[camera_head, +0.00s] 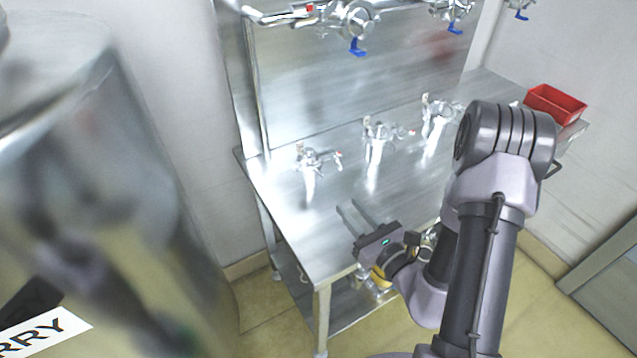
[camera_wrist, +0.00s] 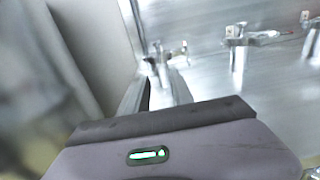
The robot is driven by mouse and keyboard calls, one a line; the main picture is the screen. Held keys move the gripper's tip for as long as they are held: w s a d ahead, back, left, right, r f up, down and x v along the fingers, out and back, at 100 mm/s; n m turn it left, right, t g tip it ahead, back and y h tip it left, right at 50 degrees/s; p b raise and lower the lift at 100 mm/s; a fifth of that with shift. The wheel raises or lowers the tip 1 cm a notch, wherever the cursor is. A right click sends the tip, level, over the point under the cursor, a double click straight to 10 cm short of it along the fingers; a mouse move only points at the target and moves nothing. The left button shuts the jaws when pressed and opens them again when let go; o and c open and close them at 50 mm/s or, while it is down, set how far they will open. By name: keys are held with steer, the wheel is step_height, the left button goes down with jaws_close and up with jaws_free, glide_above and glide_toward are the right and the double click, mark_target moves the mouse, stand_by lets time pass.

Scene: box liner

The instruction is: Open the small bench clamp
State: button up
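Three metal clamps with small red-tipped handles stand in a row on the steel bench (camera_head: 310,225): a left clamp (camera_head: 313,160), a middle clamp (camera_head: 380,135) and a right clamp (camera_head: 437,112). The left one looks smallest, but I cannot be sure which is the small clamp. My gripper (camera_head: 348,205) is above the bench's near part, in front of the left clamp and apart from it. Its two fingers are spread with nothing between them. In the wrist view the left clamp (camera_wrist: 160,52) shows just beyond the fingertips, the middle clamp (camera_wrist: 238,42) to the right.
A red bin (camera_head: 555,103) stands at the bench's far right end. Pipes with blue-handled valves (camera_head: 357,46) run above the steel back panel. A large shiny vessel (camera_head: 100,200) fills the left side. The bench top around my fingers is clear.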

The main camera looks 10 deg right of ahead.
steer(key=x, duration=1.2)
steer(key=shift+w+a+f, duration=0.1)
steer(key=shift+w+a, duration=0.15)
steer(key=shift+w, duration=0.1)
jaws_close()
stand_by(0.5)
